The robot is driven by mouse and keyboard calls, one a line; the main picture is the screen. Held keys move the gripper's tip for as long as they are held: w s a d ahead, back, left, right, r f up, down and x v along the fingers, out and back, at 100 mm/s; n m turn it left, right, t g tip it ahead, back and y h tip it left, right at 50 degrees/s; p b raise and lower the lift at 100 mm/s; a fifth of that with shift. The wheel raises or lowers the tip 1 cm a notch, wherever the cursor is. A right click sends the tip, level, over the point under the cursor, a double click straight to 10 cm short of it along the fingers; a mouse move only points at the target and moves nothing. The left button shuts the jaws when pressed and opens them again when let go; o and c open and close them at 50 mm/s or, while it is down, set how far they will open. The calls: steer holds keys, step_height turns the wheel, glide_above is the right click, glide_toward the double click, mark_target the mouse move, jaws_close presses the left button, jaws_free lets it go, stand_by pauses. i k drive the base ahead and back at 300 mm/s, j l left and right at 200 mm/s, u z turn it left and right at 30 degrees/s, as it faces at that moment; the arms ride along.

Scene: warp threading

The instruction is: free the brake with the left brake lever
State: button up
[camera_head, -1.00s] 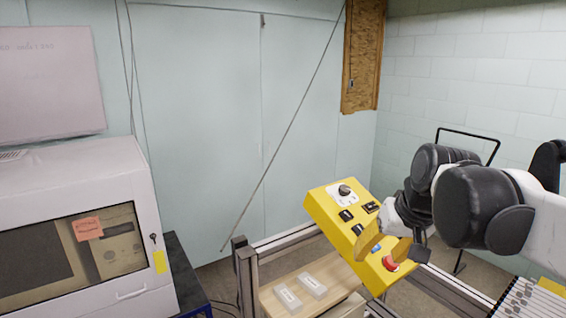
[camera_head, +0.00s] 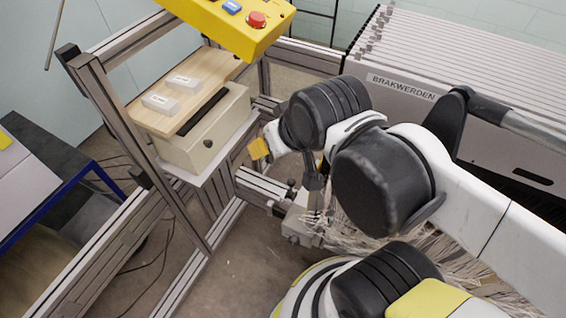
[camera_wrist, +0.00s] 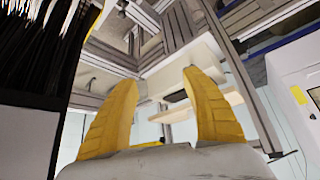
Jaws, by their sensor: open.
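My gripper (camera_wrist: 159,78) is open, with two yellow fingers apart and nothing between them in the wrist view. In the head view one yellow finger (camera_head: 260,149) shows left of my black wrist, low beside the machine frame; the rest is mostly hidden by my arm. A small black-knobbed part (camera_head: 291,184) stands on the metal frame just below the gripper. I cannot tell whether it is the left brake lever, and no lever is clearly made out in the wrist view. A dark upright piece beside it is partly covered by my wrist.
A yellow control box (camera_head: 225,22) with a red button (camera_head: 257,20) is at the top. Aluminium posts (camera_head: 140,150) stand left of my arm. Loose threads (camera_head: 440,235) hang at right.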

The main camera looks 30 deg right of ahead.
mark_target(291, 182)
steer(key=j, duration=0.45)
steer(key=k+j+z, duration=0.15)
steer(key=j, duration=0.75)
steer(key=i+l, duration=0.35)
steer(key=l+z, duration=0.05)
